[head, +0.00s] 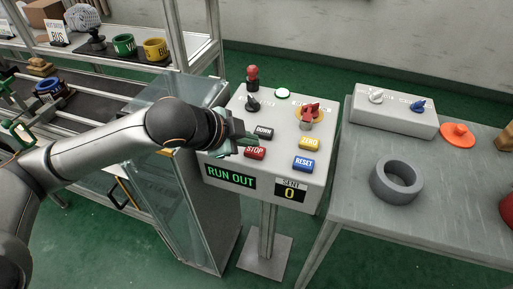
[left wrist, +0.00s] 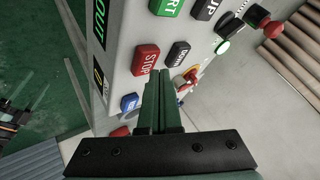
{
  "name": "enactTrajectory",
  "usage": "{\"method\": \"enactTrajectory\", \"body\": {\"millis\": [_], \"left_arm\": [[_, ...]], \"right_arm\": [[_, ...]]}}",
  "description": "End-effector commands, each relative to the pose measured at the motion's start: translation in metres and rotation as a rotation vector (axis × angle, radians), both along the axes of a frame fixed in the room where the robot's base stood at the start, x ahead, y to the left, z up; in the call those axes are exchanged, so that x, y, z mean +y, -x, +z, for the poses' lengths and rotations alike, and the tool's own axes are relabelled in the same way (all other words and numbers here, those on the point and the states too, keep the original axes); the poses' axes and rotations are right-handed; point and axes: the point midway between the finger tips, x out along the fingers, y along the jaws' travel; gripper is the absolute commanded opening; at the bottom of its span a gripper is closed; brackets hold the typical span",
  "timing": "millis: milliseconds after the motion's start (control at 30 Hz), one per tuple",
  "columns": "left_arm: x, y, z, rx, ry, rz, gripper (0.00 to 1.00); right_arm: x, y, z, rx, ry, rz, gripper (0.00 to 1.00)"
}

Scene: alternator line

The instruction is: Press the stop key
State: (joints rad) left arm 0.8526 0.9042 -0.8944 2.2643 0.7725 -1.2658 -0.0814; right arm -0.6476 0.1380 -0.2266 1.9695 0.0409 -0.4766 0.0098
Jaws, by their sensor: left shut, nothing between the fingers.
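The red STOP key (head: 255,153) is on the front-left of the grey control box (head: 228,153), and also shows in the left wrist view (left wrist: 146,60). My left gripper (head: 248,141) is shut and empty, over the left part of the box. In the left wrist view its closed green fingertips (left wrist: 160,74) lie by the lower right edge of the STOP key, towards the black DOWN key (left wrist: 178,54). I cannot tell if they touch. The box display (head: 230,176) reads RUN OUT, and the SENT counter (head: 289,192) reads 0. My right gripper is out of view.
Close by are the yellow ZERO key (head: 309,144), the blue RESET key (head: 304,164) and a red switch (head: 309,115). A glass-sided conveyor frame (head: 170,200) stands left. A grey table (head: 440,215) with a grey ring (head: 397,181) stands right.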

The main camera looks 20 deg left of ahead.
Motion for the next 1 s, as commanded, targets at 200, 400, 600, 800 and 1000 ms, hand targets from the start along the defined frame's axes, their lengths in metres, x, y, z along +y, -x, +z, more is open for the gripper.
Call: {"method": "enactTrajectory", "body": {"millis": [200,400,600,800,1000], "left_arm": [[0.0,0.0,0.0,0.0,0.0,0.0,0.0],[0.0,0.0,-0.0004,0.0,0.0,0.0,0.0],[0.0001,0.0002,-0.0064,0.001,-0.001,0.0,0.0],[-0.0001,0.0001,-0.0092,0.0,0.0,0.0,0.0],[-0.0001,0.0,-0.0093,0.001,0.0,-0.001,0.0]], "right_arm": [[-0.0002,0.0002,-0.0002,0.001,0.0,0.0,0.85],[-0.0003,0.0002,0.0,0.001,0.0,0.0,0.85],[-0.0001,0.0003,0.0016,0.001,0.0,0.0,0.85],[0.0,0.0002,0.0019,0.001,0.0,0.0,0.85],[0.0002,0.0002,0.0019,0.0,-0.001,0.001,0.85]]}}
